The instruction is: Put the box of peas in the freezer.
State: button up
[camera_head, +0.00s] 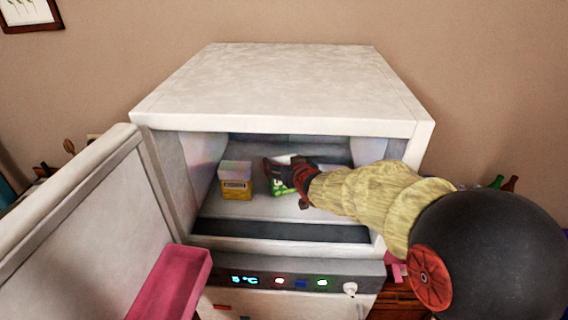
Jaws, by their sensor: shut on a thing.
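The freezer (280,80) is a white cabinet with its door (75,225) swung open to the left. My arm reaches in from the right, and my gripper (285,172) is inside the compartment. It is shut on a green and white box (280,187), which appears to be the box of peas. The gripper partly covers this box. I cannot tell whether the box touches the freezer floor.
A yellow and white box (236,185) stands inside, left of the gripper. A pink bin (170,285) is on the open door. A control panel (290,280) runs below the opening. Bottles (510,184) stand behind at the right.

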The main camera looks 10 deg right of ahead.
jog(key=shift+f, duration=0.15)
jog(key=o, duration=2.1)
jog(key=shift+c, duration=0.2)
jog(key=shift+r, duration=0.2)
jog(key=s+d+r+m+g+h+p, duration=0.1)
jog(key=s+d+r+g, duration=0.15)
jog(key=s, duration=0.95)
jog(key=s+d+r+g+h, duration=0.1)
jog(key=s+r, duration=0.3)
jog(key=s, duration=0.8)
jog(key=s+a+f+g, duration=0.1)
jog(key=s+g, duration=0.1)
jog(key=s, duration=0.6)
jog(key=s+a+f+g+y, duration=0.1)
jog(key=s+a+f+g, duration=0.1)
jog(key=s, duration=0.7)
jog(key=shift+a, duration=0.2)
